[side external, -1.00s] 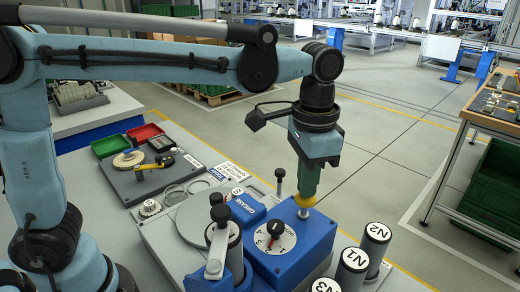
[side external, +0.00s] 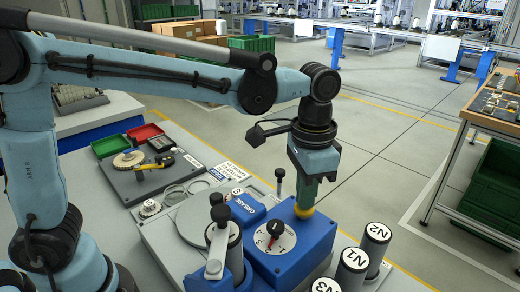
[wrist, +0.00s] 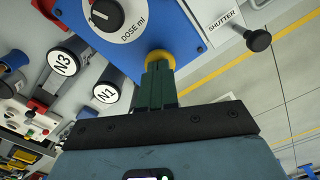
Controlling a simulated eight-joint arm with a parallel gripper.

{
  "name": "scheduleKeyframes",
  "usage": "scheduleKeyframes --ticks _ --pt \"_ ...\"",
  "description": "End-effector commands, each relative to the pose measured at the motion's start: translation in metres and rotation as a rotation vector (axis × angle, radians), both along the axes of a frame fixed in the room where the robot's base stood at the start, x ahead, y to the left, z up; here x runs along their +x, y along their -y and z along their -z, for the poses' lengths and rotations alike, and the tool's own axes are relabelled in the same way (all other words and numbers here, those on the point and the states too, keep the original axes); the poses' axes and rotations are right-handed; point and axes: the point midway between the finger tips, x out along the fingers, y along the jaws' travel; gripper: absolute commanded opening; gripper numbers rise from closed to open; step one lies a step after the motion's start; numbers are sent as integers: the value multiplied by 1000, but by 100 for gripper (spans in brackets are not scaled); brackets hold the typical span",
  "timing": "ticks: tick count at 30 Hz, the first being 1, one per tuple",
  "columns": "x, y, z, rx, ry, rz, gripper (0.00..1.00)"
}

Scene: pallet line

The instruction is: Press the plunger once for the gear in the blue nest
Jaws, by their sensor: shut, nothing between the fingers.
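My gripper (side external: 305,204) is shut and empty, pointing down, with its fingertips touching the top of the yellow plunger knob (side external: 304,212). The knob sits low against the top of the blue grease box (side external: 312,240), and no stem shows under it. In the wrist view the shut fingertips (wrist: 159,62) meet the yellow knob (wrist: 160,56) at the box. A tan gear (side external: 128,158) lies on a grey plate at the left. I cannot make out a blue nest.
A black-knobbed shutter lever (side external: 280,175) stands behind the box. Cylinders N1 (side external: 354,262), N2 (side external: 376,238) and N3 (side external: 326,285) stand to its right and front. A grey cylinder with a handle (side external: 218,245) is at its left. Red (side external: 144,133) and green (side external: 110,146) trays lie farther left.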

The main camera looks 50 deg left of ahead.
Motion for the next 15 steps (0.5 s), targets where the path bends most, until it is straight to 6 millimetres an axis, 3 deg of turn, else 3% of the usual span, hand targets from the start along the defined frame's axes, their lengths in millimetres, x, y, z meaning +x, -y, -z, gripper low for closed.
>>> scheduleKeyframes --ticks 15 --pt "0 0 -25 0 0 0 0"
